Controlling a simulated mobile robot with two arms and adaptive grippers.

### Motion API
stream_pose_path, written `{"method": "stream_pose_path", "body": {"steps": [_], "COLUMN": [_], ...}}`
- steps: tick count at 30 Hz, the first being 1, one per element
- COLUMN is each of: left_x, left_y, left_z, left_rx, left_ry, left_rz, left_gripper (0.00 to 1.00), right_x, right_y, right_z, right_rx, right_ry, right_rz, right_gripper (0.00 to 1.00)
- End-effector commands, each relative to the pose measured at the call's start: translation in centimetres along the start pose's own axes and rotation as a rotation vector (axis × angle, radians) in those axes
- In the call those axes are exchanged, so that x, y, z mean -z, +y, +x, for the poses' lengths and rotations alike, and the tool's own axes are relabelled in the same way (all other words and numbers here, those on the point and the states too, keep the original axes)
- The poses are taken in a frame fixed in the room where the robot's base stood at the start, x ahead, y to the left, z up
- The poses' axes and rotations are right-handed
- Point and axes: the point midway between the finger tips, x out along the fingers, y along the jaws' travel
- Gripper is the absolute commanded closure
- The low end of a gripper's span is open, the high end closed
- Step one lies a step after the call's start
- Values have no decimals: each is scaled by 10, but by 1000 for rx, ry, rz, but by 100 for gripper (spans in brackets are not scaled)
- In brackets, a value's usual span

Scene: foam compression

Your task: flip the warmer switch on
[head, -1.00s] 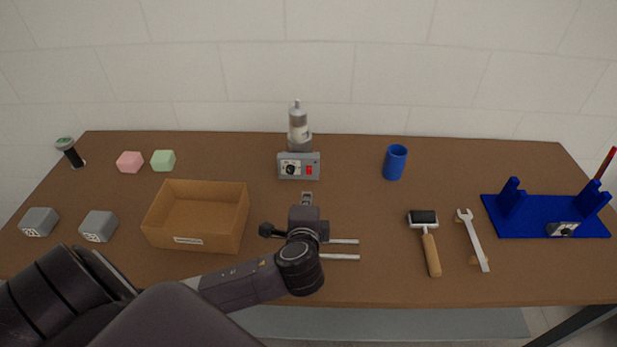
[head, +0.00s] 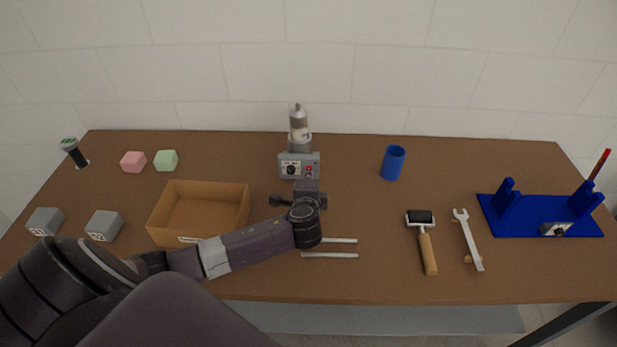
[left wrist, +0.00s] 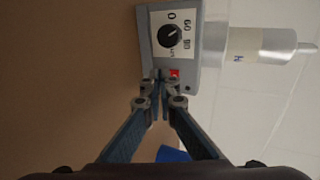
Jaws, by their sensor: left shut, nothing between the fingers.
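The warmer (head: 299,165) is a grey box with a black dial and a red switch (head: 308,171), and a clear-and-grey cylinder (head: 299,122) stands on or behind it. In the left wrist view the warmer (left wrist: 147,50) shows its dial, and the red switch (left wrist: 175,74) lies right at my fingertips. My left gripper (head: 306,184) is shut and empty, just in front of the warmer's face. The left wrist view shows its closed tips (left wrist: 165,76) partly covering the switch; I cannot tell whether they touch it. My right gripper is not in view.
An open cardboard box (head: 200,188) stands left of my arm. Two metal rods (head: 330,255), a roller (head: 424,240) and a wrench (head: 468,240) lie to the right.

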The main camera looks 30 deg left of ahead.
Motion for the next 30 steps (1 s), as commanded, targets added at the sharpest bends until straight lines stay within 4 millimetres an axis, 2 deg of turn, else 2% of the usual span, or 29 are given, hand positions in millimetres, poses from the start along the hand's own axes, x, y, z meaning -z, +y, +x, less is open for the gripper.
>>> {"method": "stream_pose_path", "body": {"steps": [8, 15, 17, 23, 30], "left_x": [0, 0, 0, 0, 0], "left_y": [2, 8, 0, -1, -11], "left_z": [0, 9, 6, 6, 2], "left_rx": [2, 70, 72, 72, 73], "left_ry": [1, 0, 1, 0, 0], "left_rz": [0, -2, -1, -1, -1], "left_gripper": [100, 100, 100, 100, 100], "right_x": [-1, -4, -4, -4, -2], "right_y": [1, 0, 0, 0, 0], "right_z": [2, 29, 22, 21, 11], "right_rx": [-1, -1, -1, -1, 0], "right_ry": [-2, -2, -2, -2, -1], "right_rz": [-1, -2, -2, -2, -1], "right_gripper": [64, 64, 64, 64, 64]}}
